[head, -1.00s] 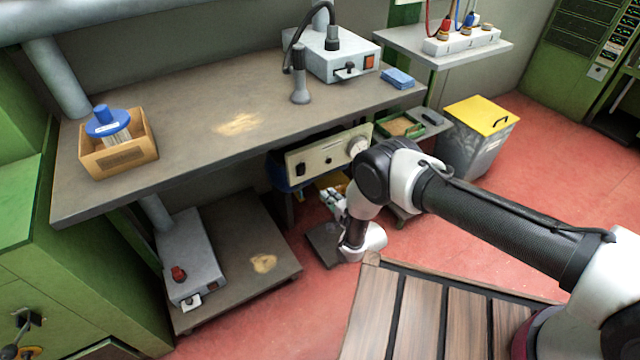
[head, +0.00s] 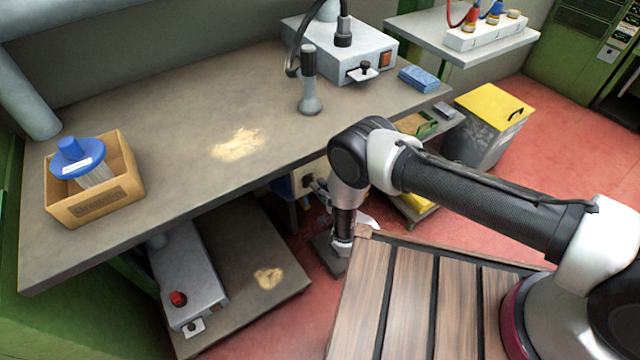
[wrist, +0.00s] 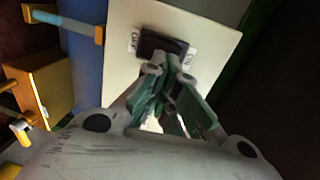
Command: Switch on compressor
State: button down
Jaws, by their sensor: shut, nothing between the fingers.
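The compressor's cream panel (head: 298,183) shows under the workbench in the head view, mostly hidden behind my arm. In the wrist view the same panel (wrist: 213,22) fills the upper middle. In the head view my gripper (head: 322,187) is small and partly hidden by the arm.
The workbench (head: 180,180) overhangs the panel. A low shelf (head: 245,250) with a grey box and red button (head: 178,298) is at left. A slatted wooden surface (head: 410,300) is in front. In the wrist view, a yellow box (wrist: 45,85) and blue-yellow bar (wrist: 65,22) lie left.

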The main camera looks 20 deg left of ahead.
jog(key=shift+a, duration=0.1)
dwell(0.3)
jog(key=shift+w+a+r+g+h, duration=0.3)
jog(key=shift+w+a+r+h, duration=0.1)
jog(key=shift+r, duration=0.05)
jog(key=shift+f, duration=0.15)
